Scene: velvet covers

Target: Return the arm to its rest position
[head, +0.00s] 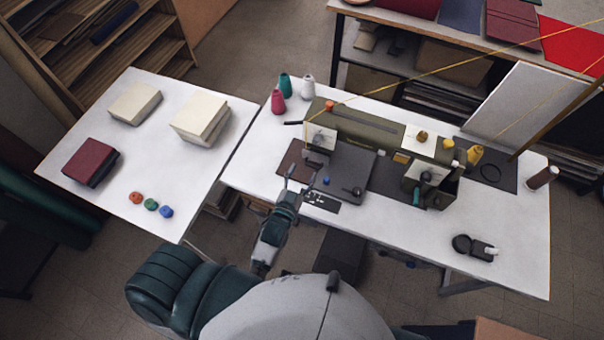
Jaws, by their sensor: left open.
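My left gripper (298,180) is over the front edge of the white sewing table, near the sewing machine (365,130). Its two fingers are apart and I see nothing between them. The forearm reaches up from the bottom middle of the head view, with my dark green shoulder and pale body below it. A small blue piece (326,181) lies on the machine's grey plate, just right of the fingertips. My right gripper is not in the head view.
The left table (75,150) holds pale blocks (203,118), a dark red block (90,162) and small coloured discs (151,204). The sewing table's front edge (400,248) lies close to my arm. A yellow thread crosses above.

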